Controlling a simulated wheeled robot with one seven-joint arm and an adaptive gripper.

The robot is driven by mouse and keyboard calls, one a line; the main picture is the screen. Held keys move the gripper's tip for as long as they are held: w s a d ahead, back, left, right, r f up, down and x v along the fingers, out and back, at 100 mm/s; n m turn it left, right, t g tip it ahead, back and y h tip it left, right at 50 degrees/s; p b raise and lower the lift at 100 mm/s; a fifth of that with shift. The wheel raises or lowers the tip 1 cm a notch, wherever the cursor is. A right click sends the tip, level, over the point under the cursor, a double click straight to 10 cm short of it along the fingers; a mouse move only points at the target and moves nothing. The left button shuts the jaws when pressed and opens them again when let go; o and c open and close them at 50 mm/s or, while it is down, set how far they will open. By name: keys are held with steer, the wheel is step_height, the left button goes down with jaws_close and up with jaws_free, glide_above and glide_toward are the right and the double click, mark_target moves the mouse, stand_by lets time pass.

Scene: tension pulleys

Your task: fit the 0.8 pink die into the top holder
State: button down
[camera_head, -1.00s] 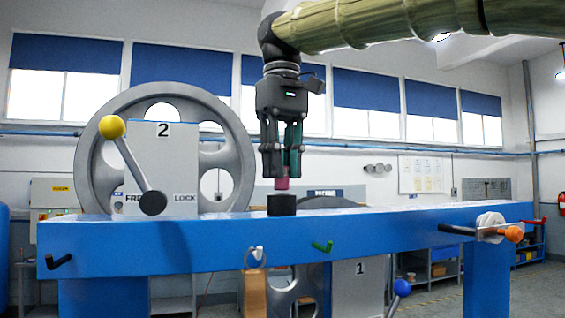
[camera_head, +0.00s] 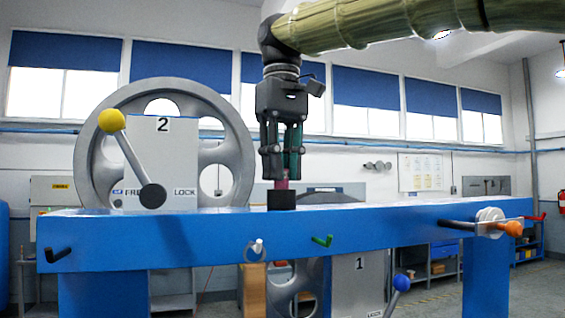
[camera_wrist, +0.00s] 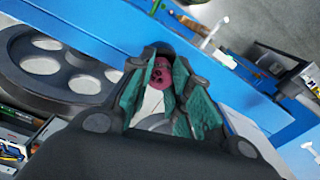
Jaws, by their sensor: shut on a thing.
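The pink die (camera_head: 282,184) is held upright between the fingertips of my gripper (camera_head: 281,178). It also shows as a round pink piece with dark holes in the wrist view (camera_wrist: 162,72). The top holder, a black block (camera_head: 281,201), stands on the blue beam (camera_head: 400,222). The die is directly above the holder, with its lower end at or very near the holder's top; I cannot tell whether it has entered.
A large grey wheel marked 2 (camera_head: 228,130) stands left of my gripper, with a yellow-knobbed lever (camera_head: 130,150). A lower wheel and panel marked 1 (camera_head: 345,285) are under the beam. An orange-ended handle (camera_head: 505,228) is at the right. The beam top right of the holder is clear.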

steer(key=shift+f, duration=0.55)
stand_by(0.4)
steer(key=c, duration=1.2)
jaws_free()
steer(key=shift+c, duration=0.2)
steer(key=shift+r, duration=3.75)
